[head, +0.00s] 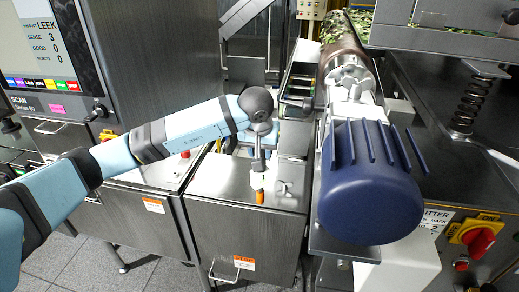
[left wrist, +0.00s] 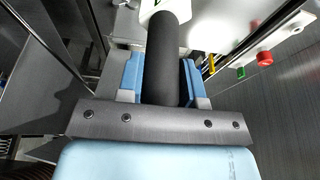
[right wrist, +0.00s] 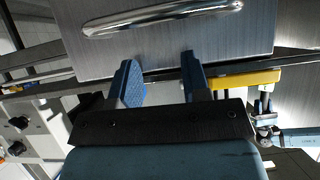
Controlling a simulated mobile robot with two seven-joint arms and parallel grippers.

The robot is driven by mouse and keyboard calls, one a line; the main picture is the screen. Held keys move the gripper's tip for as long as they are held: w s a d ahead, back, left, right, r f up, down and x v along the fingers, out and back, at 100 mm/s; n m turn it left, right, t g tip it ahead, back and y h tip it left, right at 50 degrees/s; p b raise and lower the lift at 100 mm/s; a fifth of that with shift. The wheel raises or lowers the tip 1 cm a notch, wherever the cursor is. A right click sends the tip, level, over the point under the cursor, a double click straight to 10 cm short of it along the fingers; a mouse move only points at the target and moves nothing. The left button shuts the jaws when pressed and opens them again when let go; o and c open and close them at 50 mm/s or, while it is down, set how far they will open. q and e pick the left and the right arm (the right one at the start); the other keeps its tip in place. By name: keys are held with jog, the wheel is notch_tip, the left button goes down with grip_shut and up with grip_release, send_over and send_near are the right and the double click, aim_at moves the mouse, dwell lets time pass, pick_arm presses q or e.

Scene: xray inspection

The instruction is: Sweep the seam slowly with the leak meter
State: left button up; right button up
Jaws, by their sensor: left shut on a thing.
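My left gripper (head: 258,145) is shut on the leak meter in the head view. The leak meter's white head (head: 257,181) hangs below it with an orange tip (head: 260,197), over the steel top of a cabinet. In the left wrist view the meter's dark round handle (left wrist: 166,60) runs between the blue fingers of my left gripper (left wrist: 163,80), its white and green head partly cut off at the top. My right gripper (right wrist: 160,78) is open and empty in the right wrist view, facing a steel panel. I cannot make out the seam.
A steel cabinet (head: 235,235) stands under the meter, with a small T-shaped latch (head: 284,188) nearby. A blue motor (head: 368,185) and roller stand to the right. The screen (head: 40,45) is at the left. The steel panel (right wrist: 215,35) has a bar handle (right wrist: 160,17).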

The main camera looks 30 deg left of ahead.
jog(key=shift+f, duration=0.15)
pick_arm(q)
jog(key=shift+w+r+p, duration=0.2)
jog(key=shift+r+p, duration=0.95)
jog(key=shift+r, duration=2.2)
pick_arm(e)
jog(key=shift+w+a+r, duration=0.1)
jog(key=shift+r, duration=0.5)
